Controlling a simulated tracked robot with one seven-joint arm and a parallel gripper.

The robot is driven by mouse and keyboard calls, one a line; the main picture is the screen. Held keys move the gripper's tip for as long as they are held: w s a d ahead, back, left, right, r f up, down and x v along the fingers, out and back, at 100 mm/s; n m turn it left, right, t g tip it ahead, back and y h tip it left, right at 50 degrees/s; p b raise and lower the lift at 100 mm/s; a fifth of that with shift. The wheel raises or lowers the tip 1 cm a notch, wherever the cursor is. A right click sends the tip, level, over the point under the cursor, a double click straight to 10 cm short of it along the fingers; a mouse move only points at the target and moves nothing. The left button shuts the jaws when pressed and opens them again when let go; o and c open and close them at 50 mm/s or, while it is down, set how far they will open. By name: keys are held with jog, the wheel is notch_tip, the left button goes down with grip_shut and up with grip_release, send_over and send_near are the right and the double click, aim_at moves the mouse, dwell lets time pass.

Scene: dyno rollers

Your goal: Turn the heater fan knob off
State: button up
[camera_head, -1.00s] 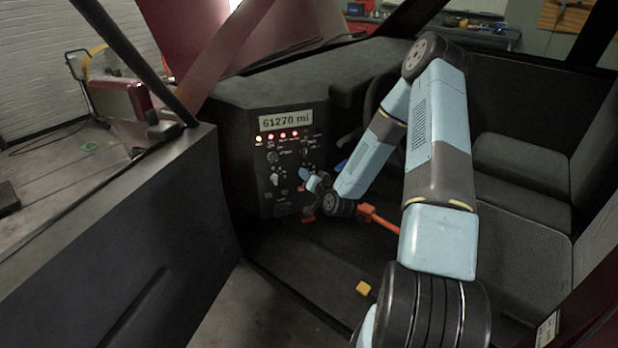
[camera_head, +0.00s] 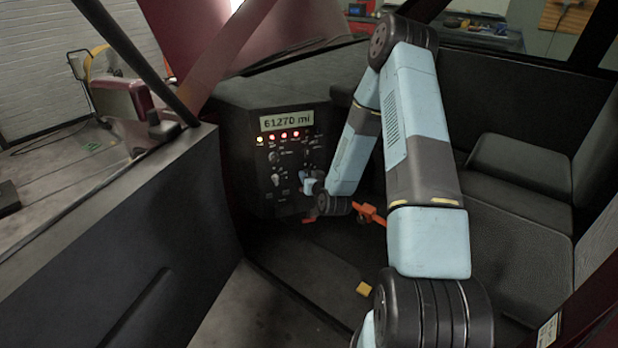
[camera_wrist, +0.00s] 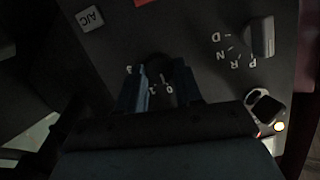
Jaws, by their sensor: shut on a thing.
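The heater fan knob (camera_wrist: 158,66) is a dark round knob on the black panel, with small numbers printed around it. It shows between my fingers in the wrist view, where the picture is upside down. My gripper (camera_wrist: 160,84) is shut on it, with one blue finger on each side. The knob's pointer direction is too dark to tell. In the head view my gripper (camera_head: 309,185) is at the lower right of the dashboard panel (camera_head: 262,190), and it hides the knob there.
The wrist view shows an A/C button (camera_wrist: 91,18), a gear selector (camera_wrist: 262,36) marked P R N D, and another knob (camera_wrist: 265,106). The mileage display (camera_head: 287,120) is above a row of lit lamps. An orange lever (camera_head: 370,213) is right of my wrist. Seats are at right.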

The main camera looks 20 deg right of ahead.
jog(key=shift+s+d+f, duration=0.1)
jog(key=shift+f, duration=0.1)
jog(key=o, duration=1)
jog(key=shift+r, duration=0.1)
jog(key=shift+o, duration=0.2)
